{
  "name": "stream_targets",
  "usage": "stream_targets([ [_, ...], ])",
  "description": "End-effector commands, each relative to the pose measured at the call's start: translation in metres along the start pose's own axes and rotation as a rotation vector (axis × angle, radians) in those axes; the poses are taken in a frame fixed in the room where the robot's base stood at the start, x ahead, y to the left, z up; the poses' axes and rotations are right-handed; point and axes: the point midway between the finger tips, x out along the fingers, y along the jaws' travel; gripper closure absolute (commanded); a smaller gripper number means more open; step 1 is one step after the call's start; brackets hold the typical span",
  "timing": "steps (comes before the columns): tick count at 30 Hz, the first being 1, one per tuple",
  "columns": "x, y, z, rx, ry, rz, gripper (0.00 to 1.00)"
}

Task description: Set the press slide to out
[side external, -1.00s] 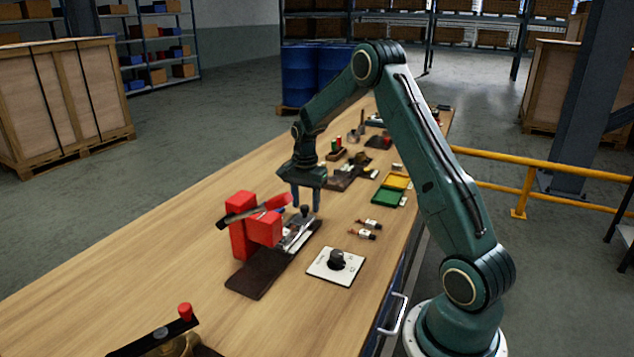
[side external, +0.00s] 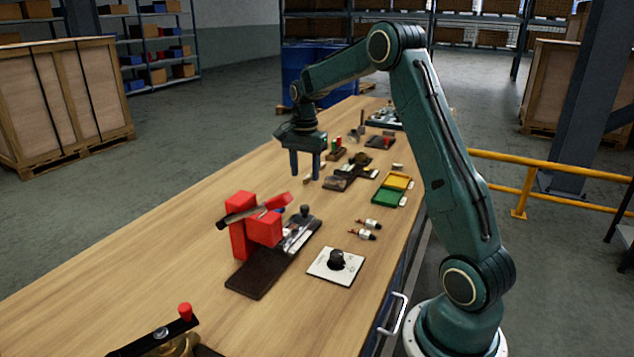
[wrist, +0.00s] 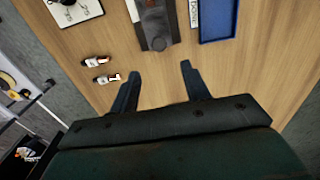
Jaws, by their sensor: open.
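The red press (side external: 240,235) stands on a dark base plate (side external: 257,279) on the bench. Its metal slide (side external: 296,234) lies along the base, with a dark knob (side external: 304,211) at the end away from the red frame. The slide end also shows at the top of the wrist view, with its round knob (wrist: 157,43). My gripper (side external: 305,176) is open and empty, raised above the bench beyond the knob, apart from the press. In the wrist view the knob lies ahead of the gap between my fingertips (wrist: 160,70).
A white plate with a black dial (side external: 337,260) lies right of the press. Two small bottle-like parts (side external: 368,228) lie nearby. A blue tray (wrist: 218,20) lies beside the press. Green and yellow trays (side external: 390,190) and other fixtures stand farther along. The bench's left side is clear.

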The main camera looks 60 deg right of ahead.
Motion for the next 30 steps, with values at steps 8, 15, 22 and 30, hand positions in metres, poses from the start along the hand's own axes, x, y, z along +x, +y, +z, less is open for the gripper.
stream_targets([
  [8, -0.033, 0.0, -0.001, 0.001, 0.001, -0.002, 0.53],
  [15, -0.04, 0.0, 0.0, 0.001, 0.001, 0.0, 0.53],
  [22, -0.04, 0.0, 0.0, 0.001, 0.001, 0.0, 0.53],
  [30, -0.051, 0.003, 0.013, -0.051, 0.01, -0.015, 0.53],
])
